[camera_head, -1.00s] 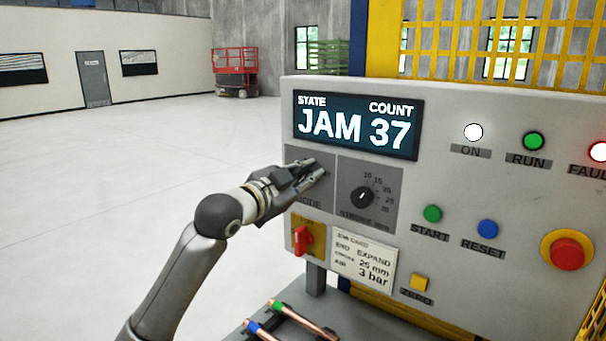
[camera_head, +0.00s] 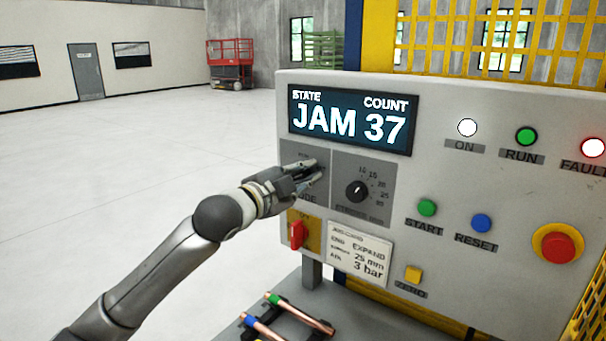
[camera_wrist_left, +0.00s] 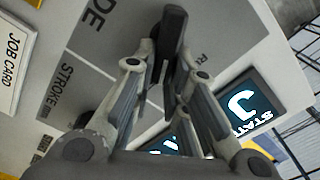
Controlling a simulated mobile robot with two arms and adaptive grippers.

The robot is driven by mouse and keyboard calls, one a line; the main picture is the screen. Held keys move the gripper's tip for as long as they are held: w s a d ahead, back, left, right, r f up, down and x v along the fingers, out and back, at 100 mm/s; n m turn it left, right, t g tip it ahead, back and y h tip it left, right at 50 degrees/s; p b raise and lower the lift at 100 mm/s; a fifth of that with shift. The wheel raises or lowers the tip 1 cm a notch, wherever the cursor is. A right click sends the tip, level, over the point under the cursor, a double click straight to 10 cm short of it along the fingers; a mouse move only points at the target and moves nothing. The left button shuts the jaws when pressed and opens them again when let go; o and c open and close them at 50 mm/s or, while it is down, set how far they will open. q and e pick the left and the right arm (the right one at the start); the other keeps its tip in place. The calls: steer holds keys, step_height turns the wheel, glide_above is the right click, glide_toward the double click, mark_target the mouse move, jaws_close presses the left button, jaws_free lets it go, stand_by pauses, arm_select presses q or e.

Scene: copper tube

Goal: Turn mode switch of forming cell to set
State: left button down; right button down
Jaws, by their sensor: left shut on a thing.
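The forming cell's grey panel shows the lit display (camera_head: 350,122), reading "STATE JAM" and "COUNT 37". Below its left end is the dark mode plate (camera_head: 293,153), with the letters "ODE" showing beside my gripper. My left gripper (camera_head: 318,170) is at this plate, its fingers closed together around the mode switch's place. In the left wrist view the fingers (camera_wrist_left: 166,55) come close together against the dark plate (camera_wrist_left: 120,40). My right gripper is not in view.
The stroke dial (camera_head: 358,191) is just right of the gripper. A red switch (camera_head: 296,235) on a yellow plate and a job card (camera_head: 359,254) are below. An emergency stop (camera_head: 558,247) is at right. Copper tubes (camera_head: 300,313) lie on the bench below. The floor at left is clear.

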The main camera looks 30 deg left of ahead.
arm_select(q)
steer(key=c, duration=1.4)
jaws_free()
steer(key=shift+c, duration=0.2)
steer(key=s, duration=1.2)
steer(key=shift+a, duration=0.45)
